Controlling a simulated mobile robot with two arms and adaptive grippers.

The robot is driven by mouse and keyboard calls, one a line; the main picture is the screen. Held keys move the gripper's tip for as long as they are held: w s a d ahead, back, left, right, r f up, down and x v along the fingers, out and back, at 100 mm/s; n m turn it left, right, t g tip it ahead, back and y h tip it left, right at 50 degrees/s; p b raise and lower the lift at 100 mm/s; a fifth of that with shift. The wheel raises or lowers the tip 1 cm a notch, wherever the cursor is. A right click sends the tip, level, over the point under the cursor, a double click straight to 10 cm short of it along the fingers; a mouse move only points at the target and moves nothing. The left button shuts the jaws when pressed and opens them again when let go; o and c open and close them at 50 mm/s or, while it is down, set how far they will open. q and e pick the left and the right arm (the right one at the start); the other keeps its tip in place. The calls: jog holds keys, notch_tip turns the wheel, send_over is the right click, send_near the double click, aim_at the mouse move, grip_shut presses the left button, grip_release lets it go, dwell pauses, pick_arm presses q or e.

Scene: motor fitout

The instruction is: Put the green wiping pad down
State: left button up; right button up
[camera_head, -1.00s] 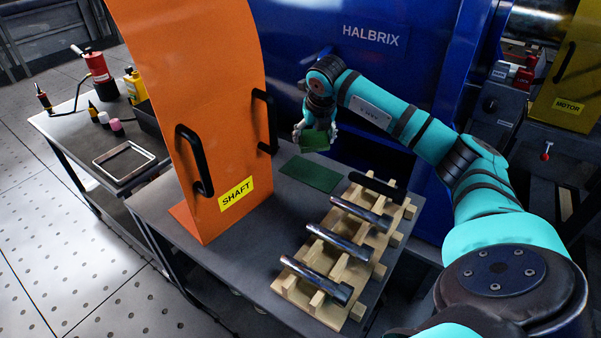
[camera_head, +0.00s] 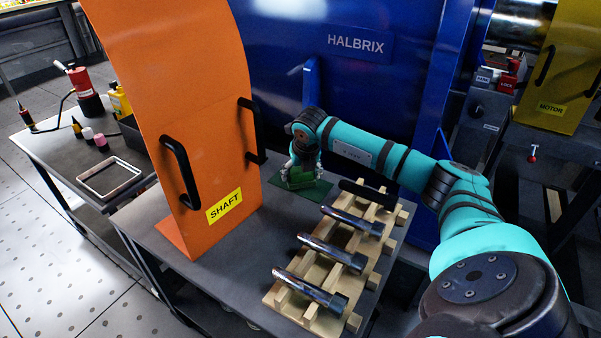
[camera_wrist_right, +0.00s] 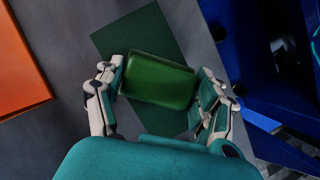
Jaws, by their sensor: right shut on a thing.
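The green wiping pad (camera_wrist_right: 158,80) is a bright green block between the two fingers of my right gripper (camera_wrist_right: 158,92) in the right wrist view. The fingers are shut on its two sides. A flat dark green mat (camera_wrist_right: 125,40) lies on the grey table below it. In the head view my right gripper (camera_head: 300,176) is low over the mat (camera_head: 318,190), with the pad just showing between the fingers. I cannot tell whether the pad touches the mat. My left gripper is not in view.
An orange SHAFT guard (camera_head: 190,100) stands left of the mat. A wooden rack (camera_head: 312,300) with several metal bolts lies in front and right. The blue HALBRIX housing (camera_head: 400,90) rises behind. A side table (camera_head: 60,155) stands at the left.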

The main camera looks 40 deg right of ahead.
jog(key=o, duration=1)
jog(key=shift+r, duration=0.1)
jog(key=shift+r, duration=0.25)
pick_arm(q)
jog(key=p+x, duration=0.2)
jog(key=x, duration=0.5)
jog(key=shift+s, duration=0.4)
pick_arm(e)
jog(key=v, duration=1.1)
jog(key=shift+s+r, duration=0.15)
jog(key=shift+s, duration=0.1)
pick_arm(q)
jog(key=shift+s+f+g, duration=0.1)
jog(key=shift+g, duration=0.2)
pick_arm(e)
jog(key=shift+a, duration=0.1)
